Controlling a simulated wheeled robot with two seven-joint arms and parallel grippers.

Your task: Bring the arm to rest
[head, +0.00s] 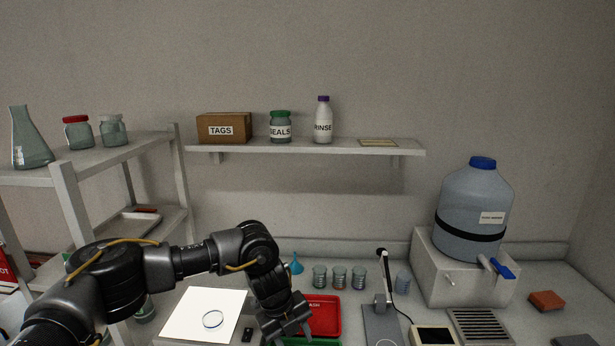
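My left arm (110,275) comes in from the left and bends down at the wrist. Its gripper (292,335) points down at the bottom middle, in front of the left part of a red tray (325,315). Its two fingers look spread apart, with nothing seen between them. The lower frame edge is close to the fingertips. My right arm and gripper are not in view.
A white sheet with a glass dish (213,319) lies left of the gripper. Several small beakers (339,277) and a blue funnel (296,264) stand behind. A stand (382,300) and a large blue-capped carboy (472,215) are to the right. A shelf rack (70,215) is at left.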

